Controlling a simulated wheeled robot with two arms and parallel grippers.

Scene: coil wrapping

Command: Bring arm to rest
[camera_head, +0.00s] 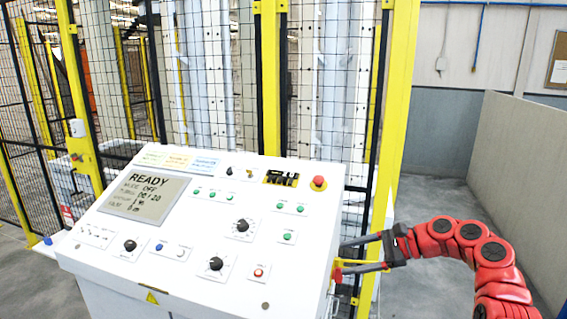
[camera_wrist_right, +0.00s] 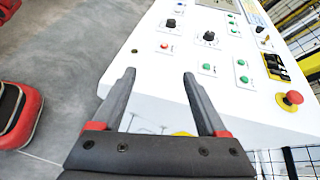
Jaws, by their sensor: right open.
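My right gripper (camera_head: 362,254) is at the right side of the white control panel (camera_head: 180,262), at the end of the red arm that comes in from the right. Its two dark fingers are apart with nothing between them. In the right wrist view the open gripper (camera_wrist_right: 157,85) points at the panel's edge, and the panel (camera_wrist_right: 165,75) fills the area behind the fingertips. I cannot tell whether a finger touches the panel. My left gripper is not in view in the head view.
The panel carries a screen (camera_head: 145,195) reading READY, several knobs and buttons, and a red emergency stop (camera_head: 318,183). A yellow-framed mesh fence (camera_head: 270,80) stands behind it. A low grey partition (camera_head: 520,150) is at the right. Open floor (camera_head: 440,190) lies between.

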